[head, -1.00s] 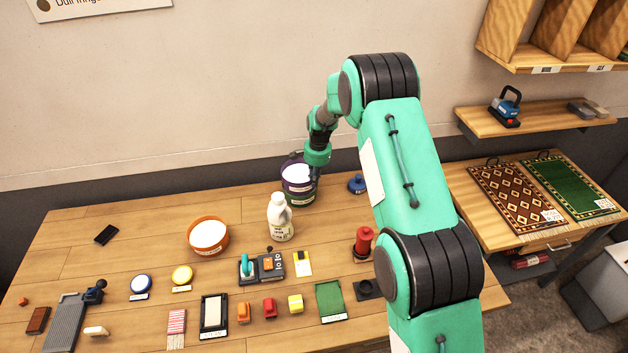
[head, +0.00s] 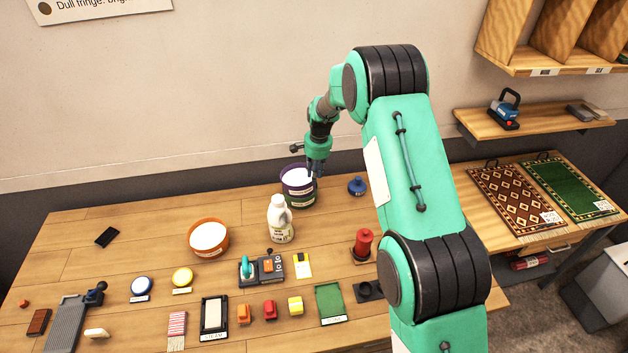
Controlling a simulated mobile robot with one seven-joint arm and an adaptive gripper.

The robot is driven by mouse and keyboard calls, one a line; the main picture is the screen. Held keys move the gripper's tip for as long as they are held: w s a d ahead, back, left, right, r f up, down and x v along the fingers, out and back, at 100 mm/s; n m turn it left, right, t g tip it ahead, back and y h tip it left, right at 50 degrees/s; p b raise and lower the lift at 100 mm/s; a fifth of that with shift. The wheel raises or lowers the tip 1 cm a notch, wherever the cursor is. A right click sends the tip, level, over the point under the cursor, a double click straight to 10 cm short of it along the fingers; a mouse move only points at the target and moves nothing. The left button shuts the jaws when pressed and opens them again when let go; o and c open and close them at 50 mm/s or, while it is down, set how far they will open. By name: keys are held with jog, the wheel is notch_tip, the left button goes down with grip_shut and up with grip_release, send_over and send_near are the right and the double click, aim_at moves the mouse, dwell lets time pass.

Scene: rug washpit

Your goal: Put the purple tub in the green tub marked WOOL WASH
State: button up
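The purple tub (head: 299,179), with white contents, is at the back of the table, left of my arm. A dark greenish wall with a pale label (head: 299,200) shows beneath its purple upper part. It looks like the green tub around its base, but the lettering is too small to read. My gripper (head: 317,170) points down just above the right side of the purple rim. Its fingers look apart, with nothing visibly held between them.
A white bottle (head: 280,220) stands just in front of the tubs, and an orange tub (head: 208,237) is to the left. A blue-topped item (head: 357,186) and a red one (head: 363,243) are to the right. The back left of the table is mostly clear.

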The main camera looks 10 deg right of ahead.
notch_tip(320, 180, up, 9)
jog(key=shift+s+d+f, duration=0.15)
jog(key=shift+s+d, duration=0.15)
dwell(0.8)
jog(key=s+d+r+n+t, duration=0.2)
jog(key=s+r+n, duration=0.2)
jog(key=s+r, duration=2.15)
jog(key=s+r+n+t, duration=0.1)
jog(key=s+n, duration=0.1)
jog(key=s, duration=1.2)
jog(key=s+d+r+n+t, duration=0.1)
jog(key=s+r+n, duration=0.1)
jog(key=s, duration=1.3)
jog(key=shift+n+t+h, duration=0.4)
jog(key=shift+n, duration=0.1)
